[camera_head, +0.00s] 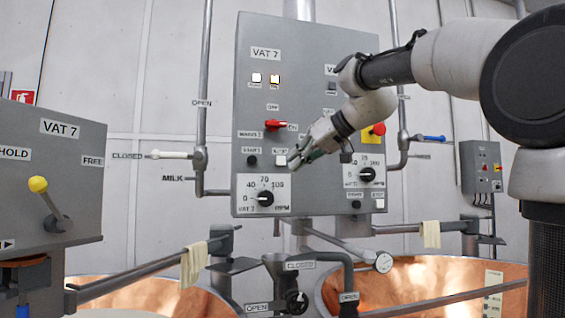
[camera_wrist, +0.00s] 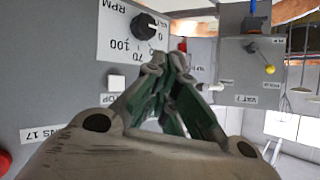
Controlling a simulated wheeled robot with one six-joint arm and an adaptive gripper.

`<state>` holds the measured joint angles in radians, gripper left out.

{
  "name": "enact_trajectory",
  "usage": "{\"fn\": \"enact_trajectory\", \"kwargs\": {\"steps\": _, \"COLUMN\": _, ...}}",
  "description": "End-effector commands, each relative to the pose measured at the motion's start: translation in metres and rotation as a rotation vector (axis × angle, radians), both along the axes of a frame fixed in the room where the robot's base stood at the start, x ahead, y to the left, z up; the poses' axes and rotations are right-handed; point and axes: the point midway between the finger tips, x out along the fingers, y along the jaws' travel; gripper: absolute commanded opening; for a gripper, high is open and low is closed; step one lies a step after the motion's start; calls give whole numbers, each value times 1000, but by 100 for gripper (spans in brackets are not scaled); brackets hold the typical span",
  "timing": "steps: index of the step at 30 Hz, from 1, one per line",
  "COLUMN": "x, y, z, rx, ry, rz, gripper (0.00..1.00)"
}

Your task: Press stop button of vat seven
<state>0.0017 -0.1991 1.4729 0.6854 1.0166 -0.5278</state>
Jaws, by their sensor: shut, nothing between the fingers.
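The grey control panel (camera_head: 307,90) carries a VAT 7 label (camera_head: 265,53) on its left half. Below the red switch (camera_head: 273,125) sit a black START button (camera_head: 252,160) and a white square STOP button (camera_head: 281,160). My gripper (camera_head: 294,163) is shut and empty, its fingertips just right of the STOP button in the head view. The wrist view shows the panel upside down. There the white STOP button (camera_wrist: 116,83), label partly hidden, lies left of my shut fingertips (camera_wrist: 167,66). I cannot tell whether the fingertips touch the panel.
The VAT 7 RPM dial (camera_head: 265,198) is below the buttons. A second control set with a red button (camera_head: 378,129) is on the panel's right half, partly behind my arm. A grey box with a yellow-knobbed lever (camera_head: 38,184) stands left. Pipes and copper vats (camera_head: 150,296) lie below.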

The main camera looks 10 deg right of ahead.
Motion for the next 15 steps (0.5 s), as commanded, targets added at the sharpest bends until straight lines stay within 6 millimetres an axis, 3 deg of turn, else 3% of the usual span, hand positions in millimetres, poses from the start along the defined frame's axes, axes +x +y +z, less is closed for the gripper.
{"fn": "enact_trajectory", "kwargs": {"steps": 5, "x": 13, "y": 0, "z": 0, "rx": 0, "ry": 1, "rz": 0, "gripper": 0}}
{"fn": "enact_trajectory", "kwargs": {"steps": 15, "x": 60, "y": 0, "z": -1, "rx": 0, "ry": 2, "rz": 0, "gripper": 0}}
